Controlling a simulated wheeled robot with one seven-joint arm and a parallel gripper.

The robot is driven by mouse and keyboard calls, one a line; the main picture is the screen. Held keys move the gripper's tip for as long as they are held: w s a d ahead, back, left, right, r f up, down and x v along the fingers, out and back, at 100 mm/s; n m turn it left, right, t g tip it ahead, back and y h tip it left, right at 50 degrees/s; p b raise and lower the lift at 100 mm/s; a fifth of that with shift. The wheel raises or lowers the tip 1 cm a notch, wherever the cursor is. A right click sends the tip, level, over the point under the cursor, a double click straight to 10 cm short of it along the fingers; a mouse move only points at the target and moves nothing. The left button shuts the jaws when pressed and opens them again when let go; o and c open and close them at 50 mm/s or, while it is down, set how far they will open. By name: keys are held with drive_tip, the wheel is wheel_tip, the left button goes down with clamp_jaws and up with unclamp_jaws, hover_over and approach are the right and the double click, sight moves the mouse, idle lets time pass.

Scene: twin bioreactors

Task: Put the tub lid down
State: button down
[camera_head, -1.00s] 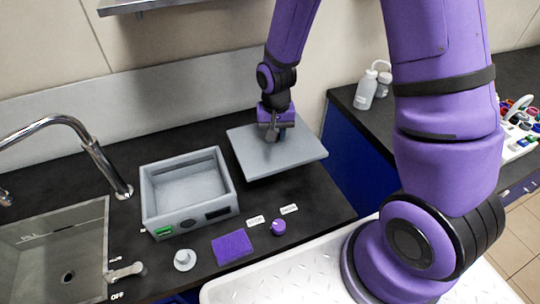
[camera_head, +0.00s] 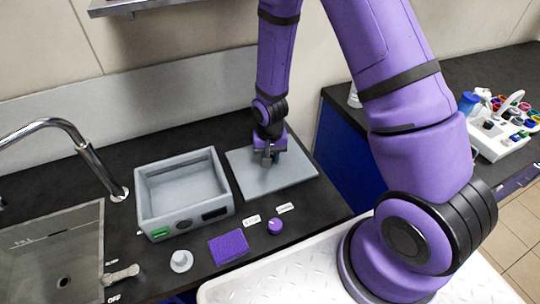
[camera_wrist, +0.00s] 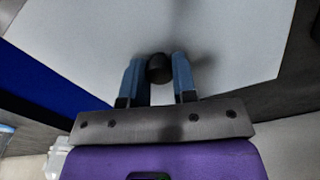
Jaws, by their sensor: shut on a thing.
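The tub lid (camera_head: 290,178) is a flat grey plate to the right of the open grey tub (camera_head: 142,200). It lies level, at or very near the black counter; I cannot tell whether its whole underside touches. My gripper (camera_head: 270,160) is above the lid and shut on its knob. In the wrist view, the blue fingers of my gripper (camera_wrist: 155,75) stand on both sides of the round black knob (camera_wrist: 159,68), with the pale lid (camera_wrist: 230,40) spread behind. The tub is empty and uncovered.
A purple sponge (camera_head: 229,246), a purple knob-like piece (camera_head: 275,226) and a small white round piece (camera_head: 181,261) lie in front. The sink (camera_head: 60,255) and its tap (camera_head: 95,165) are at left. The counter's right edge is close to the lid.

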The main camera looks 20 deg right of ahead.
drive_tip(key=shift+f, duration=0.15)
drive_tip(key=c, duration=0.9)
unclamp_jaws()
drive_tip(key=s+d+r+n+t, duration=0.1)
drive_tip(key=s+d+r, duration=0.15)
drive_tip(key=r, duration=1.25)
drive_tip(key=s+d+r+n+t, duration=0.1)
drive_tip(key=s+r, duration=0.2)
drive_tip(key=r, duration=1.2)
drive_tip(key=s+d+r+n+t, duration=0.1)
drive_tip(key=s+d+r+t, duration=0.2)
drive_tip(key=s+r, duration=0.9)
drive_tip(key=s, duration=0.3)
drive_tip(key=shift+s+d+r+n, duration=0.2)
drive_tip(key=shift+s+n, duration=0.1)
drive_tip(key=shift+s, duration=0.1)
